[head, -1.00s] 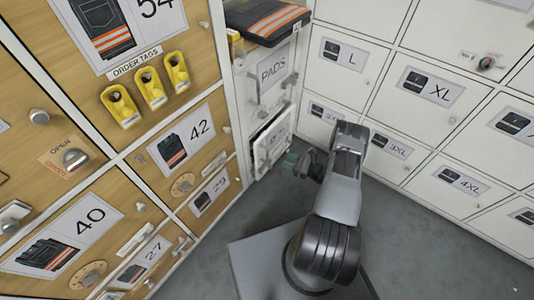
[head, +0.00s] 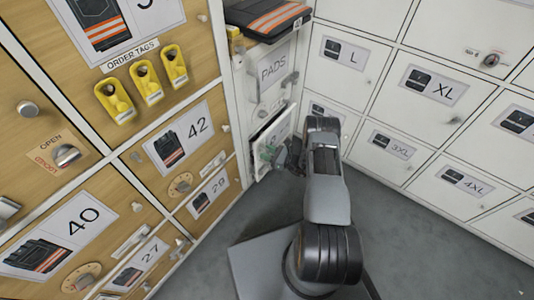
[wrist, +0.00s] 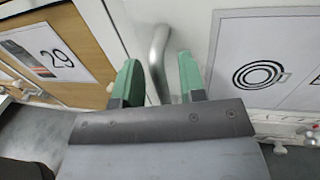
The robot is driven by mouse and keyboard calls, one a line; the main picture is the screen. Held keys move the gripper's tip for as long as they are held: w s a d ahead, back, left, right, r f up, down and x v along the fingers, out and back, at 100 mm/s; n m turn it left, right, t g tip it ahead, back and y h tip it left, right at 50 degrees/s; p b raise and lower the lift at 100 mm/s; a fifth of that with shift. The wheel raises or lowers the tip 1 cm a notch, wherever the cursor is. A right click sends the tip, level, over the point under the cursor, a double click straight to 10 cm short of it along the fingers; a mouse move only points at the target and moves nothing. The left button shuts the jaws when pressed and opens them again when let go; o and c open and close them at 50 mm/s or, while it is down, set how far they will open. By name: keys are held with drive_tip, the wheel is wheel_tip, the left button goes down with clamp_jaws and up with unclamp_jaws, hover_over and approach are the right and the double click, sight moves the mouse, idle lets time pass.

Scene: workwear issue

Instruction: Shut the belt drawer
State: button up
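The belt drawer (head: 283,126) is the low white front under the PADS compartment in the head view, and it stands out a little from the cabinet. In the wrist view, its front (wrist: 225,72) carries a label with a coiled belt (wrist: 262,74). A bent metal bar handle (wrist: 157,52) shows beside that label. My gripper (wrist: 160,78) has two green fingers spread apart, with the handle showing in the gap between them. I cannot tell whether they touch it. In the head view, my gripper (head: 270,154) is at the drawer front and partly covers it.
The PADS compartment (head: 272,72) is above, with a dark folded garment (head: 268,18) on top. Wooden lockers (head: 185,140) stand close on the left, white size lockers (head: 430,90) on the right. Grey floor (head: 420,240) is open at lower right.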

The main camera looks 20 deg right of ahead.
clamp_jaws()
idle(0.3)
drive_tip(key=shift+w+a, duration=0.1)
